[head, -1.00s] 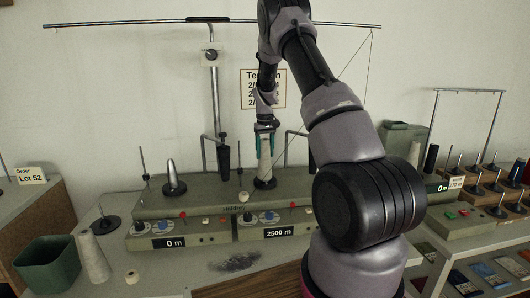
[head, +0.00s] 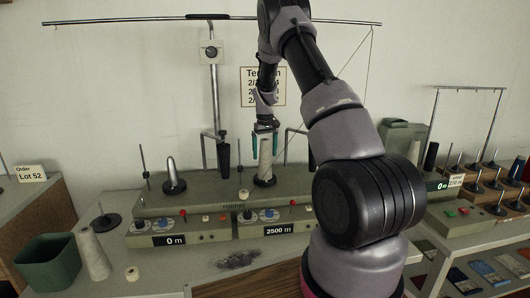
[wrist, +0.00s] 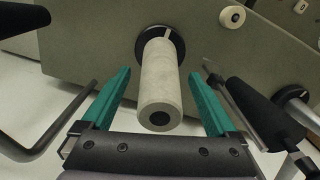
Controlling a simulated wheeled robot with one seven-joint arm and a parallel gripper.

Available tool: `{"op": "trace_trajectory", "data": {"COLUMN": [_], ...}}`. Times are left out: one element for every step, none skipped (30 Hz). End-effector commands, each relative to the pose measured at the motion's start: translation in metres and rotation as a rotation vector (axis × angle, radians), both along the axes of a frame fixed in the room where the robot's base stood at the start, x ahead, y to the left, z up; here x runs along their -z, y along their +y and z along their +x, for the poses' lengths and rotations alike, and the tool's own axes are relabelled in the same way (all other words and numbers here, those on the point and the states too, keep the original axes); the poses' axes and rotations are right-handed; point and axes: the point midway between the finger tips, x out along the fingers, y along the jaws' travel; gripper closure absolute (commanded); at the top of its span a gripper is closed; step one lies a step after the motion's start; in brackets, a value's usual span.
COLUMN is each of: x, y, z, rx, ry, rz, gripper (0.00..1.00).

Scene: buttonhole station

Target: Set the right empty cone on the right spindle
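The pale grey empty cone (head: 265,158) stands upright on the right spindle of the winder, its foot at the black spindle base (head: 264,181). In the wrist view the cone (wrist: 160,85) shows with its hollow end towards me and its far end at the black disc (wrist: 161,43). My gripper (head: 265,146) is at the cone's upper part, fingers pointing down. Its two teal fingers (wrist: 160,92) are spread, one on each side of the cone, with a gap on both sides. The spindle inside the cone is hidden.
The left spindle (head: 172,178) on the winder (head: 210,200) is bare metal. A black upright post (head: 224,157) stands left of the cone, and bent metal rods flank it. Another grey cone (head: 93,254) and a green bin (head: 48,262) stand at the front left.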

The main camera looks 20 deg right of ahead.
Motion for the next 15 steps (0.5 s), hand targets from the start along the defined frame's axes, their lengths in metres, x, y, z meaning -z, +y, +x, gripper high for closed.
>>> {"op": "trace_trajectory", "data": {"x": [0.000,0.000,0.000,0.000,0.000,-0.002,-0.003,-0.006,-0.010,-0.014,-0.019,-0.027,-0.033,-0.039,-0.048], "y": [0.000,0.000,0.000,0.000,0.000,0.000,0.000,0.000,0.000,0.000,0.000,0.000,0.000,0.000,0.000], "z": [0.000,0.000,0.000,0.000,0.000,0.000,0.000,0.000,0.001,0.001,0.001,0.001,0.001,0.001,0.001], "rx": [0.000,0.000,0.000,0.000,0.000,-0.001,-0.001,-0.001,-0.001,-0.001,-0.001,-0.001,0.000,-0.001,-0.001], "ry": [0.000,0.000,0.000,0.000,0.000,-0.001,-0.001,-0.002,-0.002,-0.002,-0.002,-0.004,-0.004,-0.005,-0.005], "rz": [0.000,0.000,0.000,0.000,0.000,0.000,0.000,-0.001,-0.001,-0.001,-0.001,-0.001,0.000,-0.001,-0.001], "gripper": [0.06,0.06,0.06,0.06,0.06,0.06,0.06,0.06,0.06,0.06,0.06,0.06,0.06,0.06,0.06]}}
